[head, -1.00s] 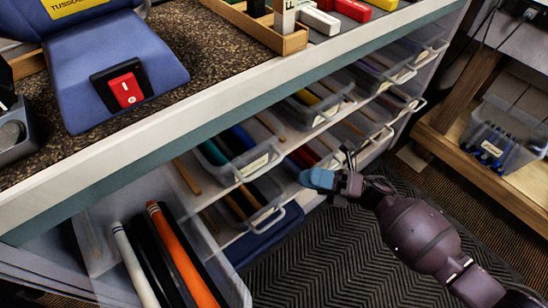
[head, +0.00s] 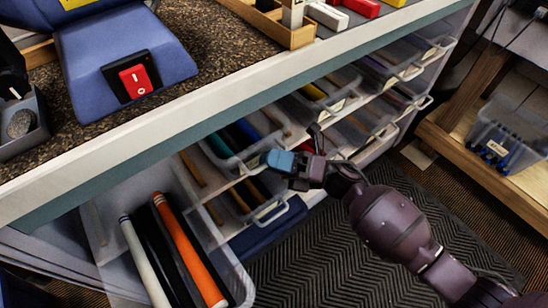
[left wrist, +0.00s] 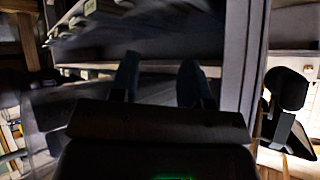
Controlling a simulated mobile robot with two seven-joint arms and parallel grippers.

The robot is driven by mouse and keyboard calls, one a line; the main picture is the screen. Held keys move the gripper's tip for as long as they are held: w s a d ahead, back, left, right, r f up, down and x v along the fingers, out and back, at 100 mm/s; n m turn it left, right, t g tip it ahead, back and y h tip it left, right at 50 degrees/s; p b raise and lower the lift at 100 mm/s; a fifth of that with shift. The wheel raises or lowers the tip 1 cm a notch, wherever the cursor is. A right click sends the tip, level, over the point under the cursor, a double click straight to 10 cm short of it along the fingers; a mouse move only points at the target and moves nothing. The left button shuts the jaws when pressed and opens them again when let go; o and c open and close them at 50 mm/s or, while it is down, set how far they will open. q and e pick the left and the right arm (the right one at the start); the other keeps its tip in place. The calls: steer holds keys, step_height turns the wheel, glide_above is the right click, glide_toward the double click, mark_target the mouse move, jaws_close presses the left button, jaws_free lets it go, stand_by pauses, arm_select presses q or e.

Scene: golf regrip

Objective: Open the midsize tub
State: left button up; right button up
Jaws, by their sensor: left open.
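Several clear tubs with labels and pale handles sit in shelf rows under the bench; I cannot read which is the midsize one. The largest tub (head: 238,284) stands out at lower left, holding white, black and orange grips. A tub with teal and blue grips (head: 222,160) sits to its upper right, and another (head: 268,213) sits below that one. My right gripper (head: 298,157) is in front of these two tubs, partly covering them; I cannot see clearly whether it touches either. My left gripper (left wrist: 158,82) shows two parted fingers with nothing between, facing blurred shelves.
The bench top (head: 225,75) carries a blue machine with a red switch (head: 135,82) and a wooden tray (head: 285,33). A wooden shelf at right holds a clear bin (head: 500,140). The matted floor (head: 320,250) is open.

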steer(key=shift+c, duration=1.1)
jaws_close()
arm_select(q)
steer(key=shift+w+d+r, duration=0.1)
steer(key=shift+w, duration=0.1)
steer(key=shift+s, duration=0.15)
steer(key=s+a+n+p, duration=0.1)
steer(key=p, duration=0.2)
steer(key=shift+s+g+p, duration=0.3)
steer(key=shift+s, duration=0.05)
arm_select(e)
steer(key=s+d, duration=1.3)
steer(key=s, duration=0.5)
arm_select(q)
steer(key=shift+w+r, duration=0.1)
steer(key=shift+w, duration=0.05)
arm_select(e)
steer(key=shift+d, duration=0.1)
arm_select(q)
steer(key=shift+w+d+r, duration=0.1)
steer(key=shift+w+r, duration=0.1)
steer(key=shift+w, duration=0.1)
arm_select(e)
steer(key=shift+o, duration=1.1)
jaws_free()
